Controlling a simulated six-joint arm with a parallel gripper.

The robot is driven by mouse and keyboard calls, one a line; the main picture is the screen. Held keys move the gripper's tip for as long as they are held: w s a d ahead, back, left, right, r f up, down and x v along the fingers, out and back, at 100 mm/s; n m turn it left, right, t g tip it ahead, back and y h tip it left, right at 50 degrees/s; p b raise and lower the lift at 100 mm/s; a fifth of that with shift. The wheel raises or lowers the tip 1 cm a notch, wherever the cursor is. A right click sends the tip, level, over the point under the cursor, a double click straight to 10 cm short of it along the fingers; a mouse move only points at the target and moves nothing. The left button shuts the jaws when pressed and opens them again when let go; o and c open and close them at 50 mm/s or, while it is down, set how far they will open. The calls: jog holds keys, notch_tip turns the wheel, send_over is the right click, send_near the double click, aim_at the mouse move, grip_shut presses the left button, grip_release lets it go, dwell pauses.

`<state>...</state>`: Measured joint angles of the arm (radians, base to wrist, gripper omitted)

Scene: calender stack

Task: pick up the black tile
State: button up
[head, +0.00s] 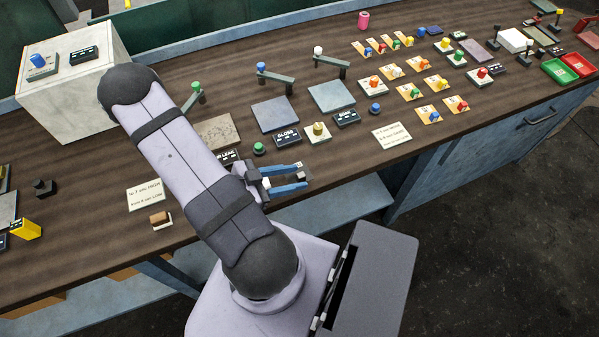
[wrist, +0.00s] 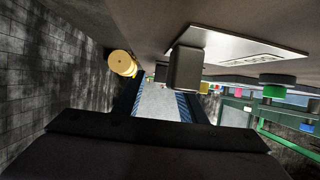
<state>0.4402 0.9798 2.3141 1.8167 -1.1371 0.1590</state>
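My gripper (head: 305,177) is at the table's front edge, its two blue fingers apart and pointing right, with a gap between them. In the wrist view the fingers (wrist: 158,105) are also apart, with a pale surface showing between them. I cannot single out the black tile for certain. Small dark flat pieces lie at the right of the table, such as one (head: 497,69) beside the red-knobbed block. A dark block (wrist: 185,68) shows beyond the fingers in the wrist view; I cannot tell what it is.
Black label plates reading GLOSS (head: 287,137) and SOAK (head: 347,118) lie near my gripper, by grey square slabs (head: 275,114). A text card (head: 392,135) lies to the right. Several yellow cards with coloured knobs, plus green (head: 560,71) and red trays, stand farther right.

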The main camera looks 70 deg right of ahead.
jog(key=shift+s+d+f, duration=0.1)
jog(key=shift+d, duration=0.05)
grip_shut()
dwell(0.4)
notch_tip(320, 180, up, 10)
dwell(0.7)
